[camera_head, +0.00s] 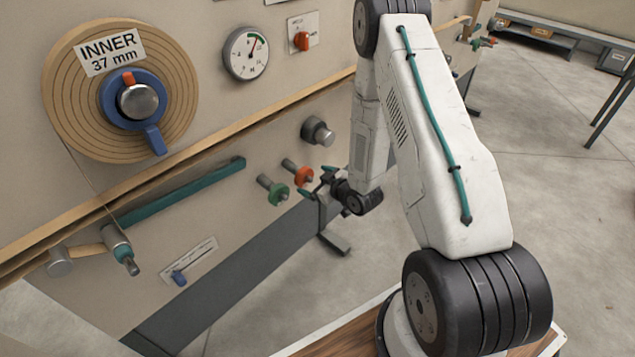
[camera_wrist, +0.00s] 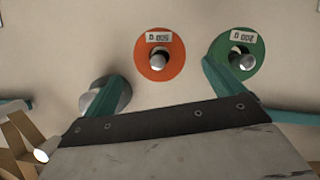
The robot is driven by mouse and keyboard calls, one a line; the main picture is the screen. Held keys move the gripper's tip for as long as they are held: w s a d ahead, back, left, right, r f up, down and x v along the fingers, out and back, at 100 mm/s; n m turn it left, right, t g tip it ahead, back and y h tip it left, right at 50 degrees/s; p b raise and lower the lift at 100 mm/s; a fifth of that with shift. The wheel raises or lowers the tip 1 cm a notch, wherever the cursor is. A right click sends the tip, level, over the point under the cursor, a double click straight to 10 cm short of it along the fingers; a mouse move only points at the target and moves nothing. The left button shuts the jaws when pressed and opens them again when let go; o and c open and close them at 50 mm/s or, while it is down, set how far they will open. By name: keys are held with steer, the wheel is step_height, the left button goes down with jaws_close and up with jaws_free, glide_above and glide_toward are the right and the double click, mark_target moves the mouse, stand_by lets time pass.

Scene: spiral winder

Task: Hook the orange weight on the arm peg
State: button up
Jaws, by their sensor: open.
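The orange weight (camera_head: 303,176) is a slotted-looking disc hanging on a grey peg on the machine's front panel. In the wrist view the orange weight (camera_wrist: 155,70) has a white label and sits between and beyond the fingertips. My gripper (camera_head: 317,182) is open and empty, close in front of the weights. Its teal fingers also show in the wrist view (camera_wrist: 158,84), apart from the orange disc. The likely arm peg (camera_head: 128,262), teal-tipped, sticks out near the end of a tan arm (camera_head: 88,249) at the lower left.
A green weight (camera_head: 278,194) hangs beside the orange one; in the wrist view one finger overlaps it (camera_wrist: 250,52). A grey cylinder (camera_head: 317,131) juts out nearby. A teal bar (camera_head: 185,192), a blue slider (camera_head: 179,278) and a large wound disc (camera_head: 70,75) lie leftward.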

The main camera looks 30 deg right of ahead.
mark_target(303, 176)
steer(key=x, duration=0.7)
steer(key=shift+a, duration=0.1)
steer(key=c, duration=1.8)
steer(key=shift+s, duration=0.1)
